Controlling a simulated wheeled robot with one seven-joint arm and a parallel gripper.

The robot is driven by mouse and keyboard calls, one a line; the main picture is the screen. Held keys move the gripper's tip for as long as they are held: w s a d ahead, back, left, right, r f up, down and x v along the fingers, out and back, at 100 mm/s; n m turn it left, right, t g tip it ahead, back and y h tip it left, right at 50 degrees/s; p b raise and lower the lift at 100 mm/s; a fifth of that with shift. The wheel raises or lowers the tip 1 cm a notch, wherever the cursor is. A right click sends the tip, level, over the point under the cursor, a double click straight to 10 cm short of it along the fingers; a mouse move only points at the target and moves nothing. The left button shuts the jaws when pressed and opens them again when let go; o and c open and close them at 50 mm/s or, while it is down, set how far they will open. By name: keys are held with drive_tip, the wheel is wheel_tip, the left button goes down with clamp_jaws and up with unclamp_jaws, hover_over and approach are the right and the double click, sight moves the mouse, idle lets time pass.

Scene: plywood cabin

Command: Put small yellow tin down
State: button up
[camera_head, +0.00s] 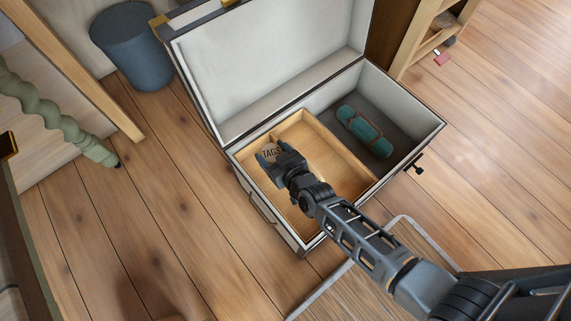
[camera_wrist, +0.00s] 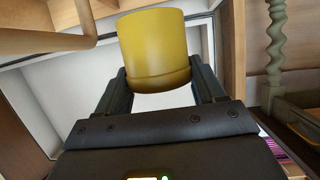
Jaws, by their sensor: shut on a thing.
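A small yellow tin (camera_wrist: 153,45) is held between the two fingers of my gripper (camera_wrist: 158,78) in the wrist view. My gripper (camera_head: 273,163) is over the left part of a wooden tray (camera_head: 338,139) inside an open white chest (camera_head: 205,75) in the head view. The tin is hidden there behind the gripper and arm. A label reading "TAGS" (camera_head: 271,152) shows beside the gripper in the tray's left part. I cannot tell whether the tin touches the tray.
A teal roll (camera_head: 364,131) lies in the chest's right part, beside the tray. The raised lid stands behind the tray. A blue-grey bin (camera_head: 131,45) stands at the upper left. Plank floor to the left and right of the chest is mostly clear.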

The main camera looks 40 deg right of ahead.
wheel_tip(320, 180, down, 10)
drive_tip(key=b, duration=0.5)
drive_tip(key=shift+f+b, duration=0.2)
drive_tip(key=shift+b, duration=0.2)
drive_tip(key=shift+f, duration=0.15)
drive_tip(key=o, duration=1.1)
drive_tip(key=shift+o, duration=0.2)
drive_tip(key=shift+s+r, duration=0.15)
drive_tip(key=shift+r, duration=0.1)
drive_tip(key=shift+p+v, duration=1.35)
drive_tip(key=shift+v, duration=2.25)
